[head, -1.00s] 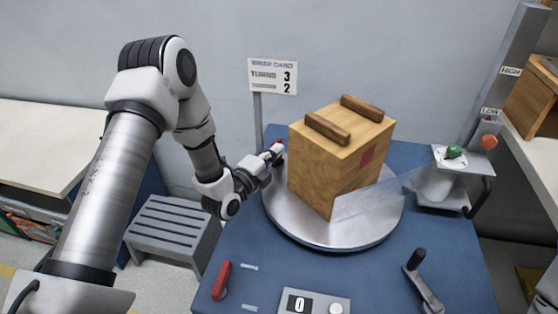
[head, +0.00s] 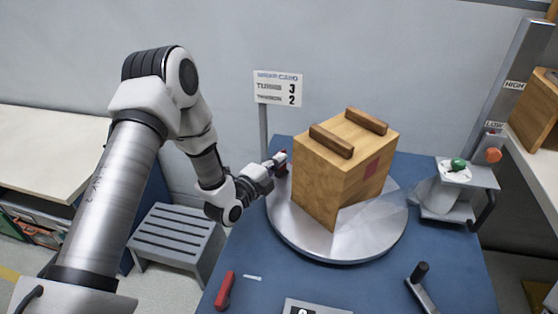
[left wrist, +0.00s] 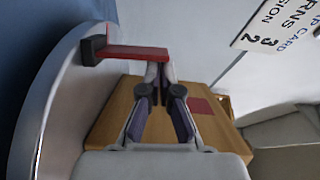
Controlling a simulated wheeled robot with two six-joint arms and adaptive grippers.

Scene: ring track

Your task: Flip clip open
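The red clip (left wrist: 135,51) is a bar with a dark block at its left end, at the turntable's rim in the left wrist view. In the head view it is a small dark red shape (head: 282,157) at the back left of the turntable. My left gripper (head: 279,163) is right beside it. In the left wrist view its fingertips (left wrist: 159,68) are together at the bar's lower edge; I cannot tell whether they touch it. My right gripper is not in view.
A wooden box (head: 340,175) with two dark slats stands on the round silver turntable (head: 345,247). A sign (head: 278,88) stands behind the clip. A film dispenser (head: 450,190) is at right. A red lever (head: 225,290) and crank (head: 420,285) are in front.

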